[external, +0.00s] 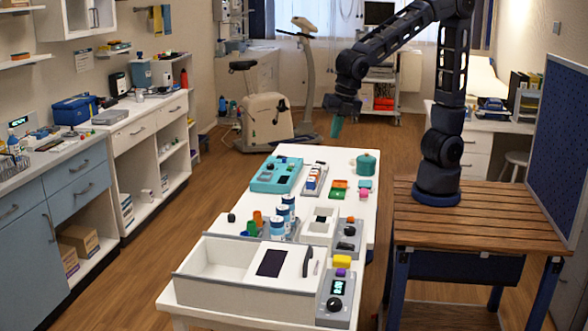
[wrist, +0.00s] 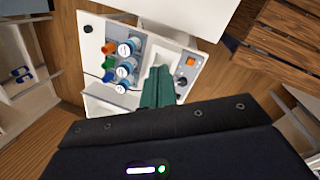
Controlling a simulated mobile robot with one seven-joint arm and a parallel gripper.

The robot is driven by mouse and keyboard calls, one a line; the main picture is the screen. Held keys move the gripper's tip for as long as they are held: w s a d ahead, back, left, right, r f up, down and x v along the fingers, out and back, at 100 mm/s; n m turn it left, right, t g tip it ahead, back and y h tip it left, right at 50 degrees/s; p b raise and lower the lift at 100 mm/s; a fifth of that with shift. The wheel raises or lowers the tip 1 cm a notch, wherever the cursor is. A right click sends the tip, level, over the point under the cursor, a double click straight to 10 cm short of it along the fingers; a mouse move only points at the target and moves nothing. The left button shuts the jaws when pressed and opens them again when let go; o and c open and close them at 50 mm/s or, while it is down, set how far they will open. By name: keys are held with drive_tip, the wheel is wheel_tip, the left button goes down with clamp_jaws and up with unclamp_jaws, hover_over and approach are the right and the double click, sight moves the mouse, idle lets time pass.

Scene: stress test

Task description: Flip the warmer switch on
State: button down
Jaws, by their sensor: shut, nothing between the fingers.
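A small white box unit (external: 318,222) with a grey control panel (external: 347,240) stands on the white table; I take it as the warmer, though no label is readable. Dark controls show on its panel in the external view. In the wrist view a grey panel (wrist: 186,76) carries an orange square control (wrist: 190,62), perhaps the switch; its position cannot be told. My gripper (external: 337,127), with teal fingers, is shut and empty, high above the far part of the table and apart from the panel. In the wrist view the gripper (wrist: 158,87) hides part of the white unit.
Blue-and-white bottles (external: 284,212) and orange and green cups (external: 257,218) stand left of the unit. A larger open white box (external: 212,285) with a display panel (external: 335,300) fills the front. A teal tray (external: 276,174) and a teal pot (external: 366,163) stand farther back.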

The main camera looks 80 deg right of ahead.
drive_tip(key=s+a+f+n, duration=0.1)
drive_tip(key=a+f+n, duration=0.15)
drive_tip(key=a, duration=0.35)
drive_tip(key=s+a+f+n, duration=0.1)
drive_tip(key=a+f+n, duration=0.1)
drive_tip(key=a+n, duration=0.3)
drive_tip(key=n, duration=0.5)
hover_over(341, 244)
drive_tip(key=s, duration=0.3)
drive_tip(key=s+x, duration=0.1)
drive_tip(key=x, duration=0.4)
drive_tip(key=shift+w+d+f+g, duration=0.15)
drive_tip(key=shift+w+f+g, duration=0.1)
drive_tip(key=shift+g, duration=0.15)
drive_tip(key=shift+f, duration=0.1)
drive_tip(key=f, duration=0.4)
drive_tip(key=w+f, duration=0.1)
drive_tip(key=f, duration=0.4)
drive_tip(key=w+f, duration=0.1)
drive_tip(key=f, duration=0.3)
drive_tip(key=shift+f, duration=0.3)
drive_tip(key=shift+f, duration=0.1)
